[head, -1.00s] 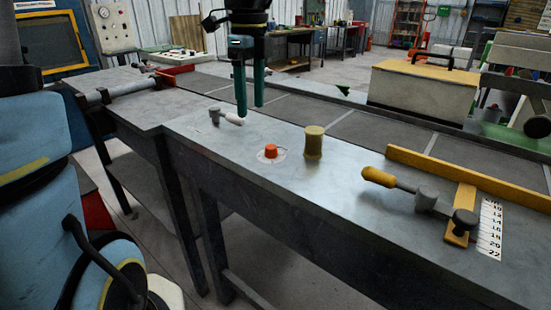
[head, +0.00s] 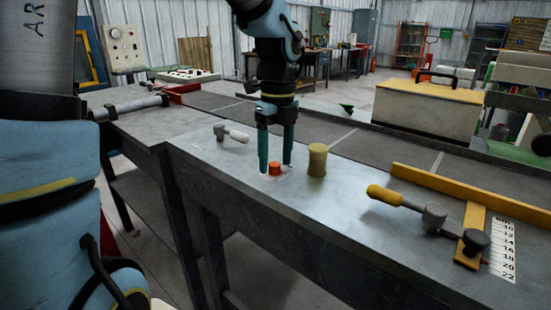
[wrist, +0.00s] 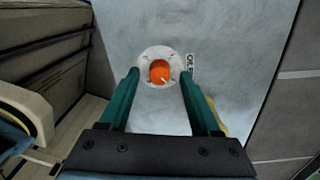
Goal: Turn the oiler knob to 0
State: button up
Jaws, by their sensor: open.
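The oiler knob (head: 275,169) is a small orange-red knob on the metal bench top. In the wrist view the knob (wrist: 160,72) sits in a pale round dial plate (wrist: 146,54), with a small light pointer mark toward its lower right. A label (wrist: 189,62) stands to the right of the plate; its text is hard to read. My gripper (head: 276,166) points down with its two green fingers open, one on each side of the knob. In the wrist view the gripper (wrist: 161,78) shows a gap between each finger and the knob.
A yellow-brown cylinder (head: 317,160) stands close to the right of my gripper. A lever with a pale handle (head: 236,136) lies to the left. A yellow-handled lever (head: 390,197) and a yellow fence (head: 470,186) with a number scale (head: 503,248) are farther right.

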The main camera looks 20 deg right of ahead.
jog(key=shift+f, duration=0.35)
jog(key=shift+c, duration=0.4)
grip_shut()
